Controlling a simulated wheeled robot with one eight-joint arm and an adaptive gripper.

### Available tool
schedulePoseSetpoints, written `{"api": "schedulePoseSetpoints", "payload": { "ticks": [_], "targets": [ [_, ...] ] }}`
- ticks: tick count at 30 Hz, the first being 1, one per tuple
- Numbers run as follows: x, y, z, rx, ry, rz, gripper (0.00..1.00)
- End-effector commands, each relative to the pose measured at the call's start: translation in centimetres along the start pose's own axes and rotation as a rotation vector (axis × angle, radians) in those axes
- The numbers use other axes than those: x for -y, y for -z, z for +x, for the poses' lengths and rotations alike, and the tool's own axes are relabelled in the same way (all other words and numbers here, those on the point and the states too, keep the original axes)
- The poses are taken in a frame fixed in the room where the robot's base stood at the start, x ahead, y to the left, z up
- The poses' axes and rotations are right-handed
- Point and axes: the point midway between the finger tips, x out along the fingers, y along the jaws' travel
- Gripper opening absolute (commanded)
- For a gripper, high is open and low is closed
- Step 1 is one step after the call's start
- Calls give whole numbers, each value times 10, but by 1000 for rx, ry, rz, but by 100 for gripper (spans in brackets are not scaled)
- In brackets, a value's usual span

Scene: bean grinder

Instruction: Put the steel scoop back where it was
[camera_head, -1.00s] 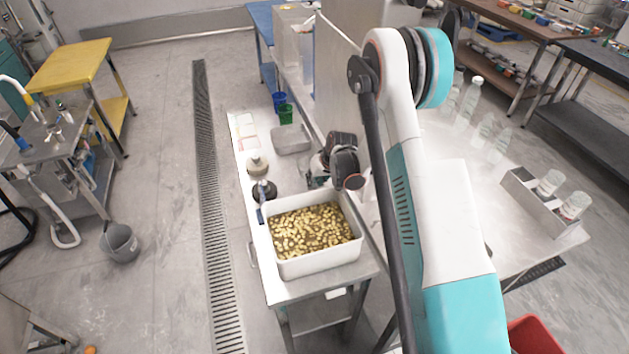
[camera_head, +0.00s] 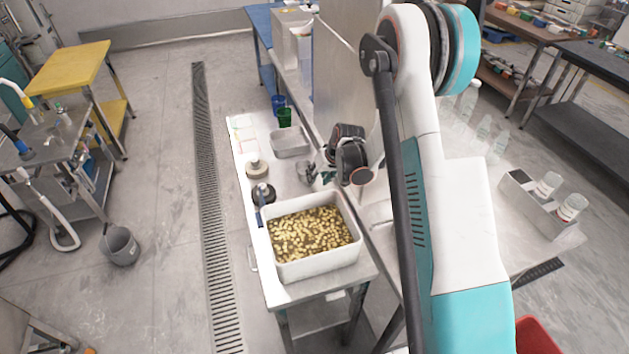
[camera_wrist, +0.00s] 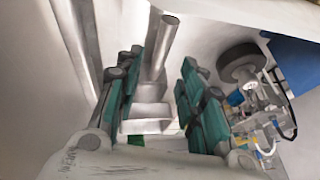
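My gripper (camera_wrist: 168,85) shows in the wrist view with its two green-padded fingers apart. A steel scoop (camera_wrist: 160,45), seen as a round bar leading to a blocky steel part, lies between them. The bar is close to the left finger, with a gap to the right finger; I cannot tell if it touches. In the head view my gripper (camera_head: 322,176) is over the narrow bench, just behind the white bin (camera_head: 315,268) of yellowish beans. A small grey shape beside it may be the scoop, but it is too small to tell.
A shallow steel tray (camera_head: 292,144), a green cup (camera_head: 285,117) and a blue cup (camera_head: 278,103) stand farther back on the bench. Two dark-based round items (camera_head: 256,168) (camera_head: 263,192) stand at its left edge. An upright panel (camera_head: 345,75) rises behind my gripper.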

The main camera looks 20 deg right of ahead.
Motion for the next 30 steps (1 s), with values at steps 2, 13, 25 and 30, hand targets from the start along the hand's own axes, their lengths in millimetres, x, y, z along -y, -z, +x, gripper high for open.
{"api": "schedulePoseSetpoints", "payload": {
  "ticks": [2, 13, 25, 30],
  "targets": [
    [0, 0, -19, 0, 0, 1, 36],
    [0, 0, -62, 0, 0, 0, 36],
    [38, 2, -160, -29, -39, -16, 36],
    [60, -9, -216, -52, -64, -26, 36]
  ]
}}
